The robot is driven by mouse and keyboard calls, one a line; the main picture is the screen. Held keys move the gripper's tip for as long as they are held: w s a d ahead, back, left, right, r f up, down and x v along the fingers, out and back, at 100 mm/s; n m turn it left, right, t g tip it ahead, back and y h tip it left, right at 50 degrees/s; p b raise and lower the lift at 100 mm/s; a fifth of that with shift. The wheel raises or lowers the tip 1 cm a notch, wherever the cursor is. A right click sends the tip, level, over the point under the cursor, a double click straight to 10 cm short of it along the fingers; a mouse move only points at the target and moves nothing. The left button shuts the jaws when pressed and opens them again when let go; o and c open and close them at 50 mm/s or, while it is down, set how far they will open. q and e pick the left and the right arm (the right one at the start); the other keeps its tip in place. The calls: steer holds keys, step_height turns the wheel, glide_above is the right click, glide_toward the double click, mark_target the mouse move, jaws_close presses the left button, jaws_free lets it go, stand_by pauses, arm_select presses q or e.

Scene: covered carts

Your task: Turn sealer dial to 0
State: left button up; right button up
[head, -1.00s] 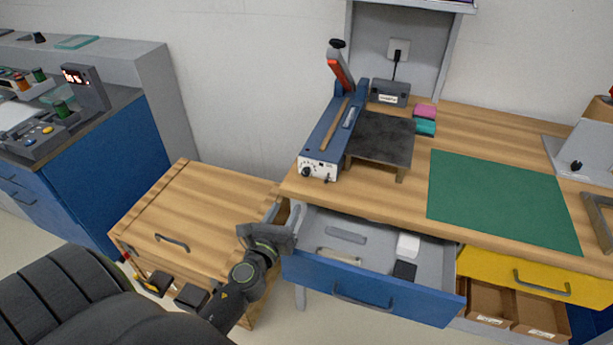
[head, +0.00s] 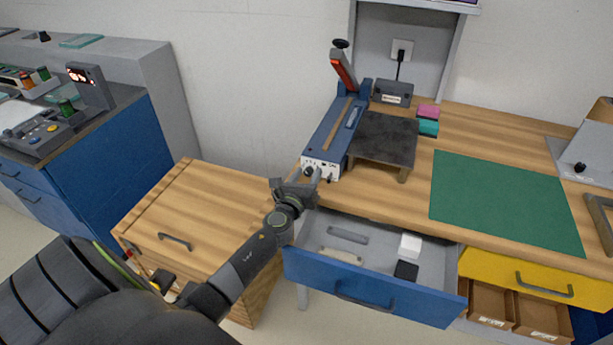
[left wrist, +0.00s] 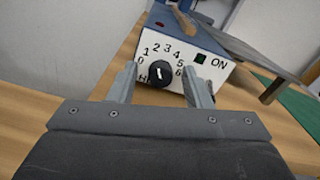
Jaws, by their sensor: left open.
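The blue sealer (head: 333,133) stands on the wooden bench top with its white front panel facing me. Its black dial (left wrist: 160,73) shows in the left wrist view with numbers 0 to 6 around it. The dial's small white mark points roughly upward; I cannot tell the exact number. My left gripper (head: 306,178) is open right in front of the panel. In the left wrist view its two fingers (left wrist: 160,88) stand to either side of the dial, with a gap on each side. It is not closed on the dial. My right gripper is not in view.
An open blue drawer (head: 375,299) with small items lies below the sealer. A lower wooden cabinet (head: 206,200) stands to the left. A dark plate (head: 385,138) adjoins the sealer, and a green mat (head: 505,200) lies right of it.

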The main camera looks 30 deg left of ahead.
arm_select(q)
jaws_close()
steer(key=shift+n, duration=0.4)
steer(key=n+b, duration=0.2)
steer(key=n, duration=0.3)
steer(key=shift+f+n, duration=0.1)
steer(key=shift+n, duration=0.3)
steer(key=n+b, duration=0.2)
steer(key=n, duration=0.3)
steer(key=shift+n, duration=0.3)
